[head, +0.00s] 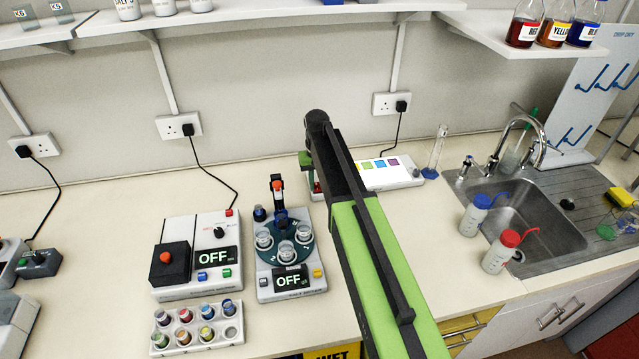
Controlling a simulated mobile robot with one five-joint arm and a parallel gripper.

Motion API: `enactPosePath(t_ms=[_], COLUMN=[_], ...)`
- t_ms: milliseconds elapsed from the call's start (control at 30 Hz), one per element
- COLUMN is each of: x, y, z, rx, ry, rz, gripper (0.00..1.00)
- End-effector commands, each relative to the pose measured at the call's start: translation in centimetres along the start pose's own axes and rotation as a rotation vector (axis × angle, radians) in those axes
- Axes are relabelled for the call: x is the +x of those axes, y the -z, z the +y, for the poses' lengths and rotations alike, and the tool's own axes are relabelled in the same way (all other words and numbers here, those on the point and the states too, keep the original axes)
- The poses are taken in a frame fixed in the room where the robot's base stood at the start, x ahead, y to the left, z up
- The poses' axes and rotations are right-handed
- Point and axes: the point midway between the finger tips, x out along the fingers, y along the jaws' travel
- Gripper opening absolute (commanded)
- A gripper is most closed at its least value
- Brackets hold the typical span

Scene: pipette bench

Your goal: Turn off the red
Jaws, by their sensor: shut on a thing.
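A white device (394,179) with a row of coloured squares and a grey knob stands against the back of the bench. My arm crosses in front of it and hides its middle. A small red part (318,187) shows at its left end, beside the arm. My gripper (306,163) points down at that left end and shows only in part. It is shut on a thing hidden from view. I cannot tell whether it touches the red part. Any red square on the panel is hidden.
A white box (190,284) with a red-orange knob and a round carousel device (291,299) both read OFF. A vial rack (196,342) stands in front. A sink (528,222) with red-capped (501,252) and blue-capped bottles (475,216) is at right. Shelves overhang the back.

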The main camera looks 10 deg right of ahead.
Motion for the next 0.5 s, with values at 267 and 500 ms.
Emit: enactPosePath(t_ms=[267,500], x=[0.1,0.0], y=[1.0,0.9], z=[0.0,0.0], rx=[0.0,0.0], ry=[0.0,0.0], rz=[-0.135,-0.257], gripper=[0.0,0.0])
